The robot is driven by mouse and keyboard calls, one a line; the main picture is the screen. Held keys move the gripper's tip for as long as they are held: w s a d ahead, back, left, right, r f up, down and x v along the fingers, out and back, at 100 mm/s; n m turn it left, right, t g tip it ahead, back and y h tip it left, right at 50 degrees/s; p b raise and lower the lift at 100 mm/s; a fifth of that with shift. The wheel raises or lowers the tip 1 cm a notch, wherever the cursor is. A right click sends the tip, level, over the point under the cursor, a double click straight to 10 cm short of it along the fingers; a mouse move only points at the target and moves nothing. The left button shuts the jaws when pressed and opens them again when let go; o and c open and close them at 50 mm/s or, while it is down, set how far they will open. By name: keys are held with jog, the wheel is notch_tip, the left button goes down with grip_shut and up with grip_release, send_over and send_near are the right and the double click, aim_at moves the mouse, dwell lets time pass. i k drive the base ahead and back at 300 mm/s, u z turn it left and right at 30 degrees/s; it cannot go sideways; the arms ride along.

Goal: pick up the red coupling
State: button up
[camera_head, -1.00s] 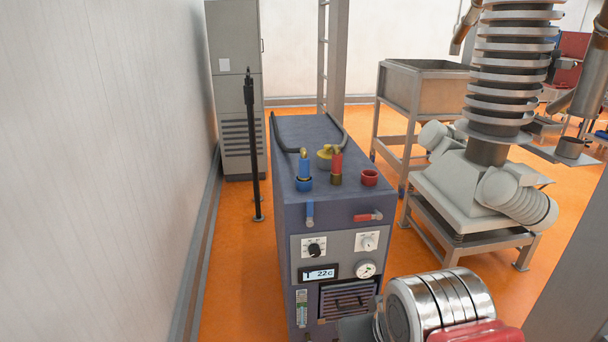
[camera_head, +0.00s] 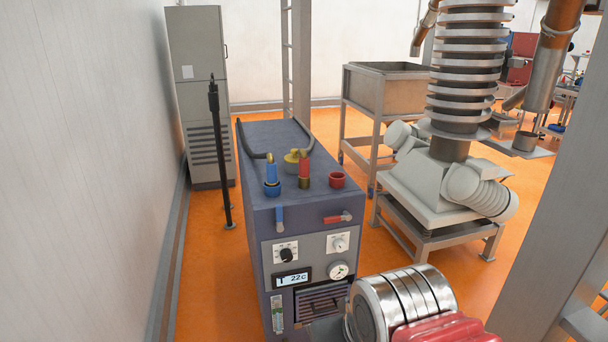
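The red coupling (camera_head: 304,168) stands upright on top of a blue-grey cabinet (camera_head: 268,216), with a brass lower end and a dark hose running up behind it. A red ring-shaped socket (camera_head: 337,180) sits just right of it, apart from it. A blue coupling (camera_head: 272,170) with a brass tip stands to the left in a blue ring, with another dark hose behind. A yellow-brass cap (camera_head: 292,158) is behind the two couplings. My gripper cannot be made out in this view.
The cabinet front has a blue lever (camera_head: 279,218), a red-handled lever (camera_head: 338,218), knobs and a gauge. A shiny metal cylinder with a red part (camera_head: 445,329) fills the bottom right. A ribbed column (camera_head: 462,70) and steel pillar (camera_head: 558,180) stand right; orange floor lies left of the cabinet.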

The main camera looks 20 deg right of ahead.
aim_at(303, 176)
jog(key=z, duration=0.05)
jog(key=i, duration=1.25)
jog(key=u, duration=0.55)
